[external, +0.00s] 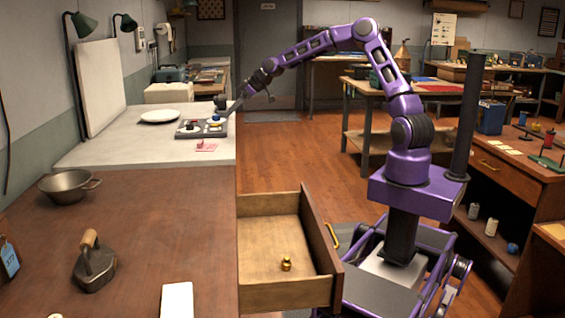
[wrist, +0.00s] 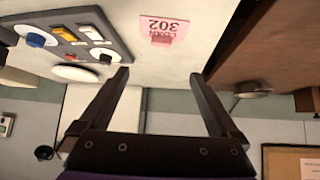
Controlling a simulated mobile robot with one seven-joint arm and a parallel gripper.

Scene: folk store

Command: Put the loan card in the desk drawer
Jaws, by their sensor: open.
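The loan card (external: 206,146) is a small pink card lying on the white countertop, just in front of a grey tray. In the wrist view the loan card (wrist: 174,26) appears upside down with "302" and a red patch on it. My gripper (external: 237,106) is at the right edge of the white counter, near the tray and apart from the card. In the wrist view my gripper (wrist: 159,76) is open and empty, with the card beyond its fingertips. The desk drawer (external: 318,255) is pulled open, with a small brass weight (external: 286,264) inside.
The grey tray (external: 184,133) holds several small pieces. A white plate (external: 160,116) lies behind it. A metal pan (external: 66,186), a flat iron (external: 95,265) and a white block (external: 177,300) are on the brown desktop. Much of the drawer floor is clear.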

